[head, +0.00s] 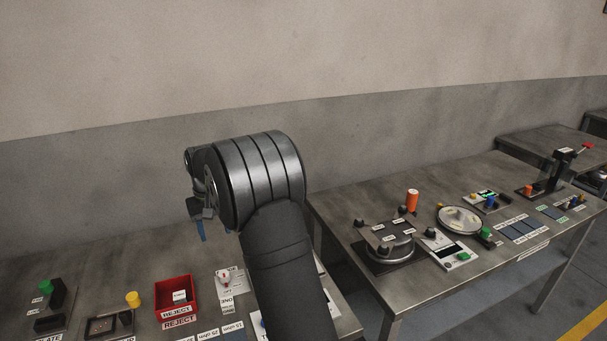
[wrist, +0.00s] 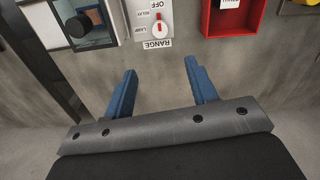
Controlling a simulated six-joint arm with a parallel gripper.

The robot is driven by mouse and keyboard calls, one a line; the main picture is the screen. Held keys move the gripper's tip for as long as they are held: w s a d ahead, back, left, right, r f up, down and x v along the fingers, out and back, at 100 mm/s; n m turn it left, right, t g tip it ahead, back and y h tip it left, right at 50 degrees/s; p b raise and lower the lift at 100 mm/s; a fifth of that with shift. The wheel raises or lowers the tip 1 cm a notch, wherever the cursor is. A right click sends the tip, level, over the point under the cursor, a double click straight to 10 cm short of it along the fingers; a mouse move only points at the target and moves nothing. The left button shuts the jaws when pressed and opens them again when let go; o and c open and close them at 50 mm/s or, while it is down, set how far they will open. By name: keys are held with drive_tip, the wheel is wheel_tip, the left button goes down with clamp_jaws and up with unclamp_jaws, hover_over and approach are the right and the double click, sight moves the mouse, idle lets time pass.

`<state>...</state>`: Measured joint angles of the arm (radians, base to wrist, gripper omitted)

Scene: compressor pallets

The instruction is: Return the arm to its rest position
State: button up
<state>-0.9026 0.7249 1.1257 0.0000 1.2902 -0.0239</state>
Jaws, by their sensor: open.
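My gripper (wrist: 162,90) shows in the wrist view with two blue fingers spread apart. Nothing is between them; grey table top shows in the gap. In the head view my dark arm rises from the bottom middle and bends at a large ribbed joint. The gripper is mostly hidden behind that joint, with only a blue finger (head: 201,230) showing at its lower left, above the left table.
The left table (head: 100,265) holds a red REJECT bin (head: 176,318), a range switch panel (head: 228,279) and a yellow knob (head: 133,299). A gap separates it from the right table (head: 345,207), which carries a round fixture (head: 388,250) and an orange cylinder (head: 412,199). A wall stands behind.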

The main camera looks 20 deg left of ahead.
sight(224, 274)
wheel_tip(224, 274, down, 17)
drive_tip(key=shift+r, duration=0.2)
idle(0.5)
wheel_tip(224, 274, up, 18)
wheel_tip(224, 274, down, 18)
drive_tip(key=shift+r, duration=0.25)
drive_tip(key=shift+f, duration=0.3)
drive_tip(key=n, duration=0.9)
drive_tip(key=shift+r, duration=2.85)
